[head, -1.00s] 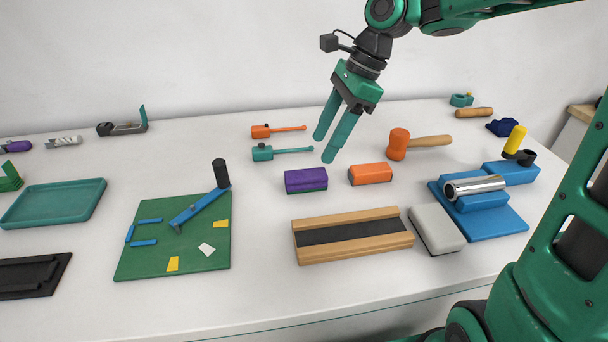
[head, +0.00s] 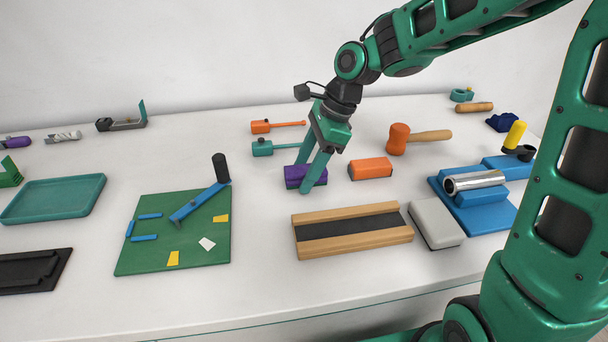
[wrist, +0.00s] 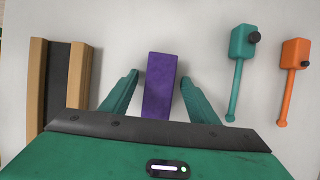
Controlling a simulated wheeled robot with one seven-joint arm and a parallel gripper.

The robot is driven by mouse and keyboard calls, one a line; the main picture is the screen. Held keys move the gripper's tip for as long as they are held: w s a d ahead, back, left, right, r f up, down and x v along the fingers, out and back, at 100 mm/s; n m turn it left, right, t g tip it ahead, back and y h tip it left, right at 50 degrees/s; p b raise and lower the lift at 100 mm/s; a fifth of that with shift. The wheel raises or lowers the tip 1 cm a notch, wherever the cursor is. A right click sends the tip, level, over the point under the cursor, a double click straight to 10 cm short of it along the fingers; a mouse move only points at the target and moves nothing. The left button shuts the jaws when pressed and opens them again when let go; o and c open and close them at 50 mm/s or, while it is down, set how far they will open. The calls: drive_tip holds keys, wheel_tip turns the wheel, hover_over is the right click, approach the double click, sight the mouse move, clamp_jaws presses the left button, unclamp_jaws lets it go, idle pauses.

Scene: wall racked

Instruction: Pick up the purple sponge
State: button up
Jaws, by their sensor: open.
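The purple sponge (head: 292,177) lies on the white table, partly hidden behind my gripper's fingers in the head view. In the wrist view the purple sponge (wrist: 159,84) lies lengthwise between my two open fingers. My gripper (head: 304,178) is lowered over the sponge, tilted, with one finger on the near side and the other on the far side. In the wrist view my gripper (wrist: 160,85) is open, with a gap between each fingertip and the sponge. I cannot tell how far the fingertips are above the table.
An orange block (head: 371,169) lies just right of the sponge. A wooden block with a dark strip (head: 350,232) lies in front. Teal (head: 262,149) and orange (head: 261,127) tools lie behind. A green board (head: 190,245) is at the left. The front table edge is clear.

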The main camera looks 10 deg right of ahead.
sight(298, 169)
drive_tip(key=shift+f, duration=0.1)
idle(0.4)
drive_tip(key=c, duration=1.1)
drive_tip(key=shift+c, duration=0.2)
wheel_tip(298, 169, up, 5)
drive_tip(key=shift+f, duration=0.2)
drive_tip(key=s+a+r, duration=0.6)
drive_tip(key=s+a, duration=0.1)
drive_tip(key=s, duration=0.2)
drive_tip(key=shift+s+r, duration=0.15)
drive_tip(key=shift+r, duration=0.15)
drive_tip(key=shift+o, duration=1.3)
drive_tip(key=shift+c, duration=0.8)
